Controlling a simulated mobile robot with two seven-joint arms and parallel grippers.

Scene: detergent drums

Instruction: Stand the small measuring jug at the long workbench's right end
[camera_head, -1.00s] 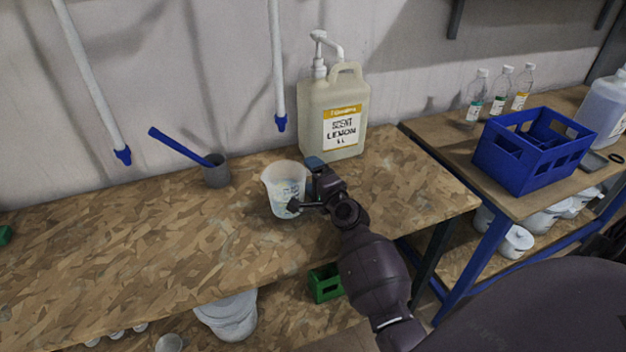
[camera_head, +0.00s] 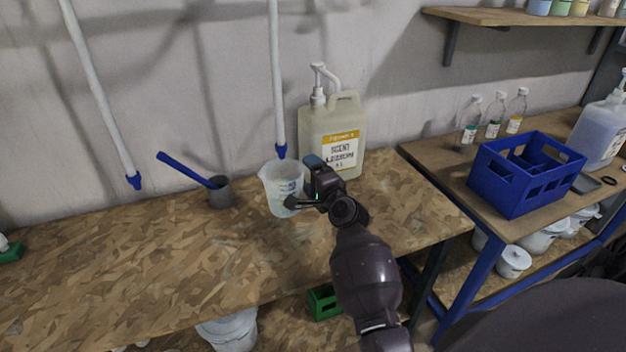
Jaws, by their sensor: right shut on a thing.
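The small measuring jug (camera_head: 280,186) is a translucent white beaker with a pouring lip and printed marks. My right gripper (camera_head: 299,192) is shut on its right side. The jug is upright over the right part of the long workbench (camera_head: 150,270), in front of the lemon scent jug. I cannot tell whether its base touches the top. The bench's right end (camera_head: 440,222) is to the right of my gripper and arm. My left gripper is not in view.
A big lemon scent jug with pump (camera_head: 333,135) stands behind the gripper. A grey cup with a blue handle (camera_head: 220,191) stands to the left. A second bench with a blue crate (camera_head: 520,185) and several bottles is at the right. Bare bench lies near the right end.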

